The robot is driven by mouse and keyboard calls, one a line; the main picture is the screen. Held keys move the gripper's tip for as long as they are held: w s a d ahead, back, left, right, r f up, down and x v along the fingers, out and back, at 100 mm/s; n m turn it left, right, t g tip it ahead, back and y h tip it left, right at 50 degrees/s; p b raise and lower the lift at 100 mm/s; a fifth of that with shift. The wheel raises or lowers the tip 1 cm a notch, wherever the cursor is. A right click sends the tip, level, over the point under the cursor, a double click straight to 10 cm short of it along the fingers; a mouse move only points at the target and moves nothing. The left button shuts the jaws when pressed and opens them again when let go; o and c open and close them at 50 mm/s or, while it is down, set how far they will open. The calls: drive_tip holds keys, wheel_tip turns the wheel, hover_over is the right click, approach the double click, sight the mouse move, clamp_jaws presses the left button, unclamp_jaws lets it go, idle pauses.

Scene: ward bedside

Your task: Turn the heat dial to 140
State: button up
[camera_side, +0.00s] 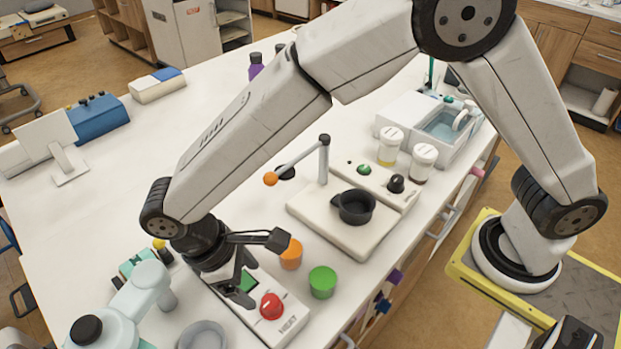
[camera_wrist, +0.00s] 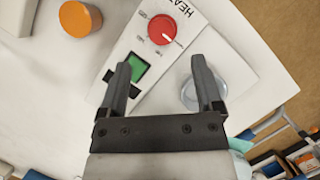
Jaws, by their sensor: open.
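The heat dial is a red knob (camera_side: 271,306) with a white pointer mark, on a white box labelled HEAT (camera_side: 293,318). It also shows in the wrist view (camera_wrist: 162,29), where small scale marks around it are too blurred to read. A green display (camera_wrist: 134,67) sits on the same box beside the dial. My gripper (camera_wrist: 163,78) is open and empty, its fingers pointing toward the box and apart from the dial. In the side view my gripper (camera_side: 262,262) is above the display end of the box, left of and higher than the dial.
A grey round dish (camera_side: 203,335) lies close beside the box. A white stand with a black pot (camera_side: 355,206) is farther back right.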

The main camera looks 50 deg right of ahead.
sight(270, 301)
drive_tip(key=shift+s+a, duration=0.1)
drive_tip(key=shift+x, duration=3.9)
clamp_jaws()
drive_tip(key=shift+m, duration=0.4)
drive_tip(key=m+y, duration=0.1)
drive_tip(key=m, duration=0.1)
drive_tip(key=m+g+y, duration=0.1)
drive_tip(key=m, duration=0.2)
drive_tip(key=m+y, duration=0.2)
drive_tip(key=m, duration=0.4)
